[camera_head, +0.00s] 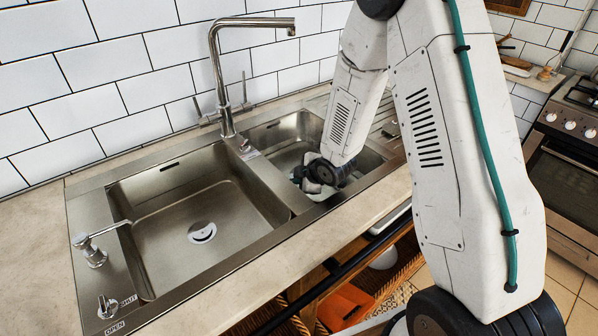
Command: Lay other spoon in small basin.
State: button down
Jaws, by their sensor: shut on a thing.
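The small basin (270,138) is the right-hand steel compartment of the sink, under the tap. My gripper (314,184) reaches down into it from above and is shut. The arm hides much of the basin's right part. I cannot make out a spoon, as the fingertips are small and dark and partly covered by my wrist. A pale rounded thing (322,195) shows low in the basin beside my gripper; I cannot tell what it is.
The large basin (150,220) on the left is empty, with a drain in its floor. The tall tap (220,90) stands behind the sink. A soap dispenser (93,250) is at the left. The counter (225,310) in front is clear. A stove (570,150) stands at the right.

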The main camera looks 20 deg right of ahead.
jog(key=shift+f, duration=0.4)
jog(key=c, duration=1.5)
grip_release()
jog(key=shift+o, duration=0.2)
jog(key=shift+r, duration=0.1)
